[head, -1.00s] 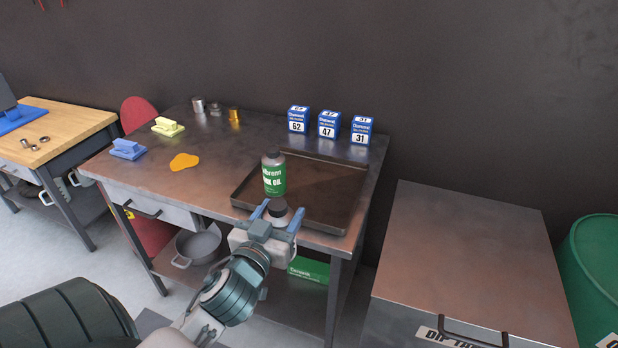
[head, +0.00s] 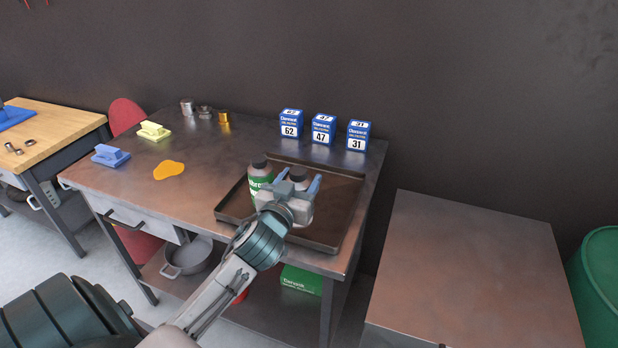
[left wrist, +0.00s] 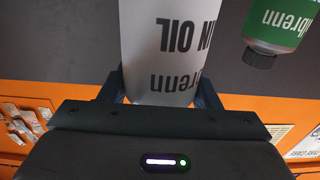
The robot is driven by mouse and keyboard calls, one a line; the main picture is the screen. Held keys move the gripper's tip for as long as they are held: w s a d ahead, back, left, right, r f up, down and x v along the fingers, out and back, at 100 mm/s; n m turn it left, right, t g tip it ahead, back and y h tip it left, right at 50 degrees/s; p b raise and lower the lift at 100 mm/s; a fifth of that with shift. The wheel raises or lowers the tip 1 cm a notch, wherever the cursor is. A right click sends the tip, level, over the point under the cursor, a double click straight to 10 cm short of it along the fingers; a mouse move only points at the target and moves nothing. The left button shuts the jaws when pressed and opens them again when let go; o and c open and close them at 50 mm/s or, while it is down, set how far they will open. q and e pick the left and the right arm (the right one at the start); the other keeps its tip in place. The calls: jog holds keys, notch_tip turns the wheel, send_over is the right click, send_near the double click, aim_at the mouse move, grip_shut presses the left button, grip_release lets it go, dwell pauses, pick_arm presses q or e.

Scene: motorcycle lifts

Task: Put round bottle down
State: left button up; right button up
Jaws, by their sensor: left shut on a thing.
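My left gripper (head: 298,181) is shut on a round bottle (head: 299,175) with a dark cap. The gripper hides most of this bottle in the head view. In the left wrist view the bottle (left wrist: 172,45) is pale grey with dark lettering, between the two fingers. The green-labelled bottle also shows in the left wrist view (left wrist: 278,22), apart from the held one. My right gripper is not in view.
The tray lies on a metal workbench (head: 205,205). Three blue boxes (head: 323,130) stand behind it. A yellow brush-like block (head: 153,132), a blue one (head: 110,156) and an orange patch (head: 169,170) are at the left. The tray's right side is clear.

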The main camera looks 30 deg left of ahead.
pick_arm(q)
jog(key=w+a+f+p, duration=0.1)
jog(key=w+f, duration=0.3)
jog(key=w, duration=0.1)
jog(key=shift+w+p, duration=0.3)
jog(key=shift+w, duration=0.1)
jog(key=shift+a, duration=0.1)
jog(key=shift+f, duration=0.1)
jog(key=o, duration=1.2)
jog(key=shift+o, duration=0.2)
jog(key=b+v, duration=0.3)
jog(key=v, duration=0.9)
